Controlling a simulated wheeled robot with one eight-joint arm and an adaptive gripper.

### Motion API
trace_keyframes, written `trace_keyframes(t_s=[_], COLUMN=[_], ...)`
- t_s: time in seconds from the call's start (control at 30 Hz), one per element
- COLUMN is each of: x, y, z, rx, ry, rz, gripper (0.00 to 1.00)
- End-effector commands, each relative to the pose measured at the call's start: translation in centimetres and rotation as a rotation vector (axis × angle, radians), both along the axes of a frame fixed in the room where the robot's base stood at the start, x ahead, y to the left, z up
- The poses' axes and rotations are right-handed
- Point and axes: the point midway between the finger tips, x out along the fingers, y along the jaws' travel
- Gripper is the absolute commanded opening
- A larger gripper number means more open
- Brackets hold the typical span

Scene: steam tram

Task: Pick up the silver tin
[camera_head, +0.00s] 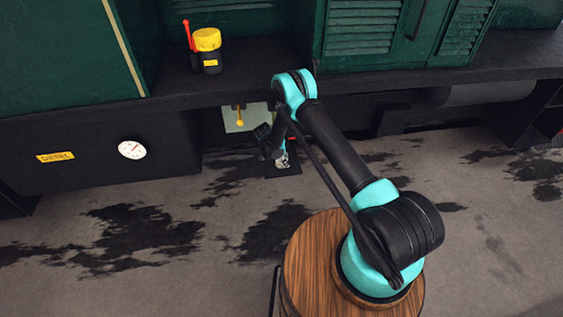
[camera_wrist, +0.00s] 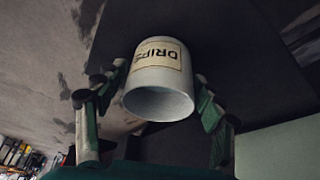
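The silver tin (camera_wrist: 157,73) is a pale grey, open-topped cylinder with a "DRIPS" label, in the middle of the wrist view. My gripper (camera_wrist: 161,76) has one finger on each side of it. The fingers are spread about as wide as the tin and look open, with contact not clear. In the head view my gripper (camera_head: 270,145) points down under the ledge, beside a small pale shape (camera_head: 282,160) that seems to be the tin. My wrist partly hides it there.
A dark flat plate (camera_wrist: 235,55) lies behind the tin. The dark ledge (camera_head: 250,75) of the green tram runs above my gripper and carries a black and yellow container (camera_head: 208,50). A pale panel with a yellow knob (camera_head: 240,122) is close behind. Open stained paving (camera_head: 160,245) lies to the left.

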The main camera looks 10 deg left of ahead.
Motion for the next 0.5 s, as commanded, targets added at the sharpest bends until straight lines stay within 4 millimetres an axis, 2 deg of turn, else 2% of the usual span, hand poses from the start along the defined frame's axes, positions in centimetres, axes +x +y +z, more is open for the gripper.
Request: trace_keyframes(t_s=[0.03,0.37,0.5], x=[-0.01,-0.01,-0.01], y=[0.01,0.01,0.01], z=[0.01,0.03,0.03], rx=[0.0,0.0,0.0], ry=[0.0,0.0,0.0], rz=[0.0,0.0,0.0], gripper=[0.58,0.19,0.19])
